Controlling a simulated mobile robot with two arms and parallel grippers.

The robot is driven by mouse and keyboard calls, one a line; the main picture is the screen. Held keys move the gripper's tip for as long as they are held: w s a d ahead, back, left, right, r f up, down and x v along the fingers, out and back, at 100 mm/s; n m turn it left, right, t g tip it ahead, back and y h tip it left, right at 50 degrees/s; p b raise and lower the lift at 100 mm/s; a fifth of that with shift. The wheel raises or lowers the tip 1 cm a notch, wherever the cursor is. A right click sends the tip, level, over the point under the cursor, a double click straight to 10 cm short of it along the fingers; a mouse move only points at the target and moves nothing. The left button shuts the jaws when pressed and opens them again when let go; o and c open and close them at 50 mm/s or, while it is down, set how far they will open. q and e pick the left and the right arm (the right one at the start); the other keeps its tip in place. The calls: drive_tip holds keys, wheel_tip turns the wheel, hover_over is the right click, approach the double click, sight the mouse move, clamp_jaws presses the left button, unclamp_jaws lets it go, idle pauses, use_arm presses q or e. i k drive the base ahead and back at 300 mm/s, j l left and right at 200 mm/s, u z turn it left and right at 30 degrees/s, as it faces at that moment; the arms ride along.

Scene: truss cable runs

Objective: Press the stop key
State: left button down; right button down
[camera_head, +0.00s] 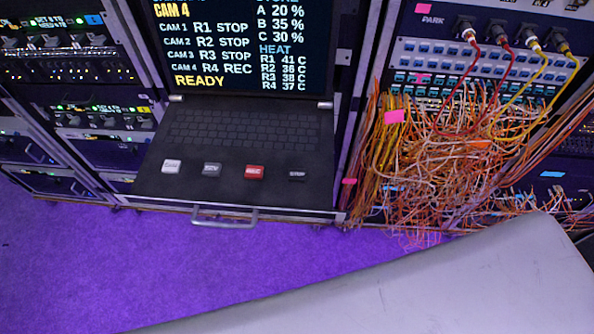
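The stop key (297,176) is a small black key with pale lettering at the right end of a row of keys. The row sits on the front part of a dark pull-out keyboard drawer (225,188). To its left are a red REC key (254,172), a dark grey key (211,169) and a white key (171,166). The screen (245,45) above lists R1, R2 and R3 as STOP and R4 as REC, with CAM 4 and READY in yellow. Neither of my grippers is in view.
A metal handle (224,216) juts from the drawer's front edge. A tangle of orange, red and white cables (440,160) hangs right of the drawer under a patch panel (470,62). Racks (70,50) stand at left. Purple floor (100,265) lies clear in front.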

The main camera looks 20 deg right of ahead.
sight(296, 176)
drive_tip(key=i+j+z, duration=0.15)
drive_tip(key=j+z, duration=0.75)
drive_tip(key=j, duration=0.15)
drive_tip(key=j+z, duration=0.45)
drive_tip(key=j, duration=0.1)
